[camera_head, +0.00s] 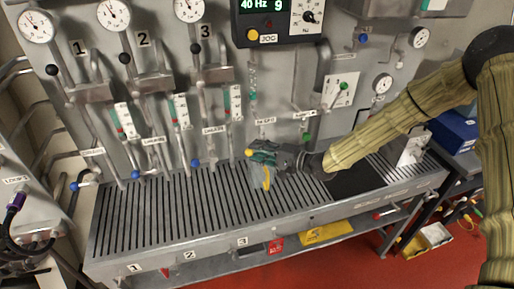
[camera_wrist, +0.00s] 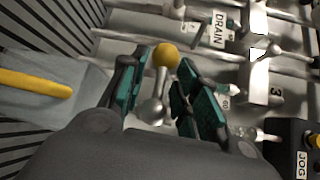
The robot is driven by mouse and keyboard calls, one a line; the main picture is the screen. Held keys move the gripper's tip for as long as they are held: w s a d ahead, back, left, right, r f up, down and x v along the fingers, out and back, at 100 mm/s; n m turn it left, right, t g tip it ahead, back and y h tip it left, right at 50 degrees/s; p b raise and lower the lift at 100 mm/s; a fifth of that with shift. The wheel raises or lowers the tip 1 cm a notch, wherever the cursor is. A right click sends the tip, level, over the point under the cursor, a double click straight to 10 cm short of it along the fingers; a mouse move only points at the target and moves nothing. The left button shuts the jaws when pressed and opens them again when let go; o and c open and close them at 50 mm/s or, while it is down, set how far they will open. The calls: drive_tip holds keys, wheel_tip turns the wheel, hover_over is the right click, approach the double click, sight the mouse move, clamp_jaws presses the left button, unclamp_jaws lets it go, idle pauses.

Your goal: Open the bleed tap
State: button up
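A yellow ball knob (camera_wrist: 166,55) on a short metal stem (camera_wrist: 153,108) shows in the wrist view; I take it to be the bleed tap. In the head view the yellow knob (camera_head: 248,152) is at the left tip of my gripper. My gripper (camera_wrist: 158,88) has its teal fingers apart, one on each side of the knob and stem, with gaps visible. In the head view my gripper (camera_head: 262,154) is low in front of the panel, above the slatted bench, and partly hides the tap's body.
The slatted bench (camera_head: 180,219) lies below. A grey piece with a yellow bar (camera_wrist: 35,84) is at the left in the wrist view. Blue-knobbed drain taps (camera_head: 137,174) stand to the left in the head view. A drain label (camera_wrist: 218,28) and pipes are close by.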

drive_tip(key=shift+w+a, duration=0.15)
drive_tip(key=shift+a, duration=0.2)
clamp_jaws()
